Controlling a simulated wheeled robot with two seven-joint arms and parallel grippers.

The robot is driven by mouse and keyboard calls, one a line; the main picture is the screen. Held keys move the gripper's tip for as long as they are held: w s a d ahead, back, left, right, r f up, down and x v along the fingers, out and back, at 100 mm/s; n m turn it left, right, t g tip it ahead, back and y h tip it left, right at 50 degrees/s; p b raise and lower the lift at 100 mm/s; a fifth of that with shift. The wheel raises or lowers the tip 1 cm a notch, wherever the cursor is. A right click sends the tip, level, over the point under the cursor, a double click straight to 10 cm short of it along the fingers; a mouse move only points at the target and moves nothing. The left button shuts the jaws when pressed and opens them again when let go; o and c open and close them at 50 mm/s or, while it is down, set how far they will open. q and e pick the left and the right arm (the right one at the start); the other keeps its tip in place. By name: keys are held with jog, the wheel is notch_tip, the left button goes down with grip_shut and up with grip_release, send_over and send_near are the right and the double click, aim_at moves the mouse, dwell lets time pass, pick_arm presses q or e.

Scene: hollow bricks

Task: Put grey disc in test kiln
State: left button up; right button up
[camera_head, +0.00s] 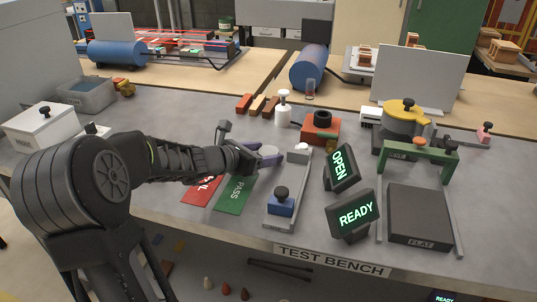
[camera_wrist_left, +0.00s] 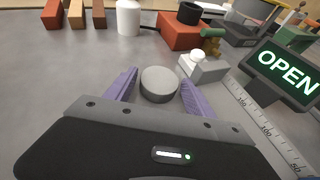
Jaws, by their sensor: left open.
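The grey disc (camera_wrist_left: 158,84) shows between the two purple fingers of my left gripper (camera_wrist_left: 158,92) in the left wrist view. The fingers are open, with a gap on each side of the disc. In the head view my left gripper (camera_head: 262,158) is low over the bench, by the disc (camera_head: 268,150). An orange-red block (camera_head: 311,134) with a black round top stands behind it; it also shows in the wrist view (camera_wrist_left: 180,34). I cannot tell whether it is the test kiln. My right gripper is out of view.
Signs read OPEN (camera_head: 341,167) and READY (camera_head: 355,214). A green gantry (camera_head: 417,158) is further right.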

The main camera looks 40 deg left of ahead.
aim_at(264, 154)
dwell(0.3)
pick_arm(q)
jog(key=c, duration=1.4)
jog(key=shift+o, duration=0.2)
notch_tip(264, 154, up, 10)
jog(key=p, duration=0.3)
